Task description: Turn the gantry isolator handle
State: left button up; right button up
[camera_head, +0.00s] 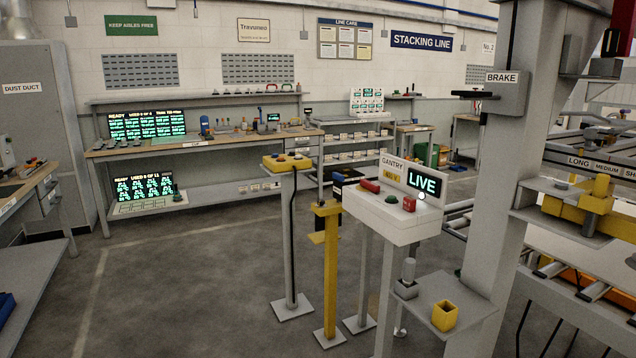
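The gantry control box (385,223) is a white console on posts, right of centre. Its back panel reads GANTRY and a display (423,183) shows LIVE in green. On its top are a red block (369,186), a green button (391,199) and a small red piece (409,204). I cannot tell for sure which of these is the isolator handle, or which way a handle points. Neither of my grippers is in view.
A grey column (501,200) marked BRAKE stands right of the console. A shelf (440,290) on it holds a yellow cup (444,315). A yellow post (330,270) and a pedestal (290,240) stand left of the console. Floor (190,290) at the left is clear.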

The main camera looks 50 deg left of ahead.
aim_at(372, 187)
jog(key=u, duration=1.3)
jog(key=i+j+z, duration=0.15)
jog(key=i, duration=0.15)
